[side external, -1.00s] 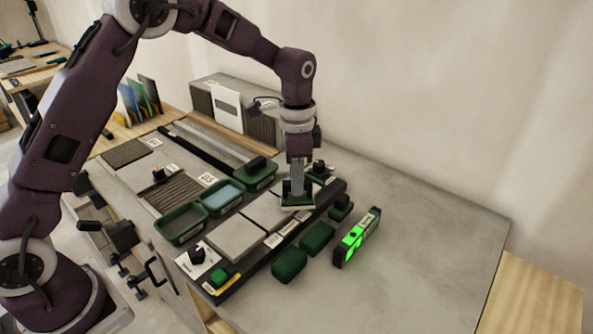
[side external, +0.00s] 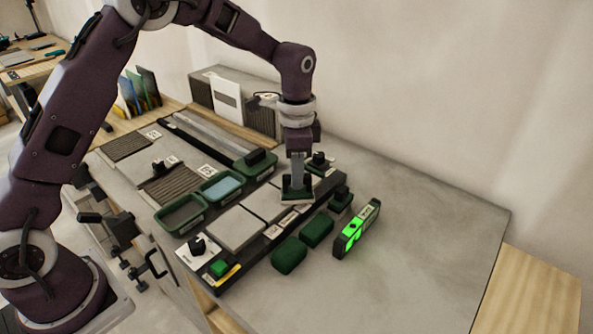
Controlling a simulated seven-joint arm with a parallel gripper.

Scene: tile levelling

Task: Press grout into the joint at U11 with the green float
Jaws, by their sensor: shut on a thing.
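My gripper (side external: 297,180) is shut on the green float (side external: 296,195), which it holds upright from above. The float's base is at the far right end of the row of grey tiles (side external: 236,228), over or on the tile surface. Whether it touches cannot be told. The tiles lie in a dark frame (side external: 248,272) with small white labels along its front edge. The labels are too small to read, so I cannot tell which joint is U11. The joint under the float is hidden by it.
Green trays (side external: 181,217) stand behind the tiles, one with light blue contents (side external: 222,187). Two green blocks (side external: 289,256) and a level with a glowing green face (side external: 356,230) lie in front. Black-knobbed pieces (side external: 197,247) stand at both ends. The table's right side (side external: 430,230) is clear.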

